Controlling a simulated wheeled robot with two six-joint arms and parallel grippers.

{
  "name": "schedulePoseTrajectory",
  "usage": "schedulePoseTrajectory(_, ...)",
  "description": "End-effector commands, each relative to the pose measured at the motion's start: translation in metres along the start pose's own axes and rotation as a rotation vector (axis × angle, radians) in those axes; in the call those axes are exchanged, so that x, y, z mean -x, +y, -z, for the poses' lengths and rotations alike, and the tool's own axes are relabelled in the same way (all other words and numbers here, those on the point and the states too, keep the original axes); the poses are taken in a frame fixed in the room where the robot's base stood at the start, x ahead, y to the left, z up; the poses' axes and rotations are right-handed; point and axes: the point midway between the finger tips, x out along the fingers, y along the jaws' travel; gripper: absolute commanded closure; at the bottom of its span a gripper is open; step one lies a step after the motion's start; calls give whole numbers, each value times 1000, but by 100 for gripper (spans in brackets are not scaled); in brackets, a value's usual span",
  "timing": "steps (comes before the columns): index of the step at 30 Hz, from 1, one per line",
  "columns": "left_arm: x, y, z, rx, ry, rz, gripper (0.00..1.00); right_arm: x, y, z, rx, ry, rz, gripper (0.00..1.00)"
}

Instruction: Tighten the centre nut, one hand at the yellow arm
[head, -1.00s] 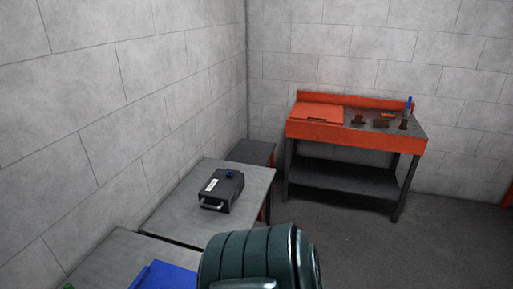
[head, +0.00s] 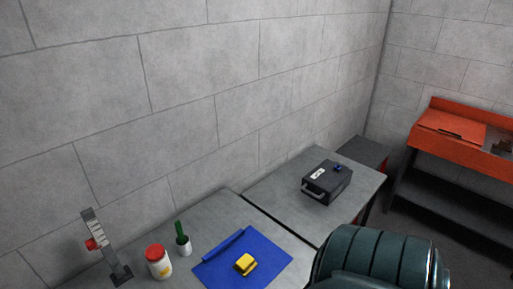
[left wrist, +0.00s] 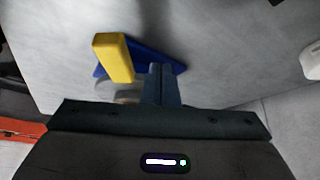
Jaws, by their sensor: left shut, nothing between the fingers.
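No centre nut can be made out in either view. In the left wrist view a yellow bar (left wrist: 113,57) stands out in front of a blue part (left wrist: 150,54), with pale rounded shapes below it. I cannot tell whether this bar is the yellow arm. My left gripper (left wrist: 163,72) is shut and empty, its fingertips just right of the yellow bar. Contact cannot be told. In the head view a yellow block (head: 245,264) lies on a blue mat (head: 275,262). Neither gripper's fingers show there, and the right gripper is out of view.
Grey tables (head: 232,215) run along the block wall. They hold a red-lidded jar (head: 158,262), a green-topped bottle (head: 183,242), an upright grey stand (head: 97,232) with a red part, and a black box (head: 327,180) with a handle. An orange bench (head: 462,153) stands at right.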

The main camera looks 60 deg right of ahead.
Motion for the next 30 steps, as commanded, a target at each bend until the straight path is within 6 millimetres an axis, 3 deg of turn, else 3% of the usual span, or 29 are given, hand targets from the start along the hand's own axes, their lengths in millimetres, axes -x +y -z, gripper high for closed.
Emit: schedulePoseTrajectory(30,-36,0,-20,0,0,0,100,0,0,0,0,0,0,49)
